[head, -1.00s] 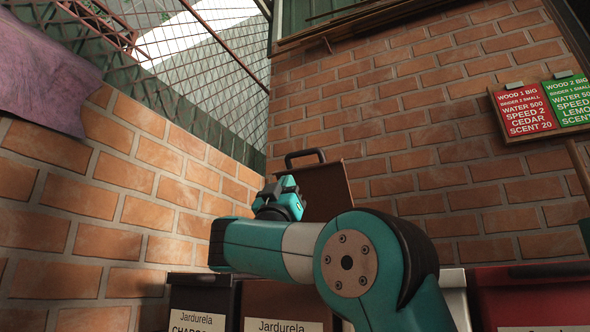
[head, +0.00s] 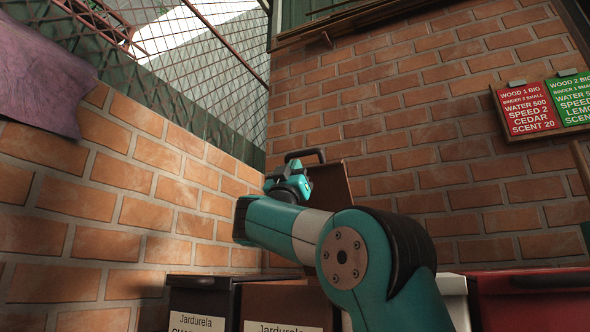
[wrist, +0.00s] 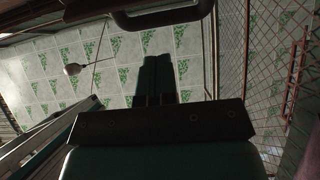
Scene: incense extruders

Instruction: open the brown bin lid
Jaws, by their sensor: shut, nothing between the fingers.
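The brown bin (head: 283,305) stands at the bottom of the head view, with a white Jardurela label on its front. Its brown lid (head: 337,183) is swung up and stands steeply, near the brick wall. The lid's black handle (head: 305,154) is at its upper left edge. My gripper (head: 289,180) is in front of the lid, below the handle, and partly covers it. In the wrist view my gripper (wrist: 155,75) is shut and empty, and a dark handle (wrist: 165,14) crosses the top of the picture, apart from the fingers. My arm hides the lid's lower part and hinge.
A dark bin (head: 198,300) stands left of the brown bin. A white bin (head: 456,305) and a red bin (head: 530,300) stand to the right. Brick walls (head: 120,220) close in the left and back. A sign board (head: 545,105) hangs at right.

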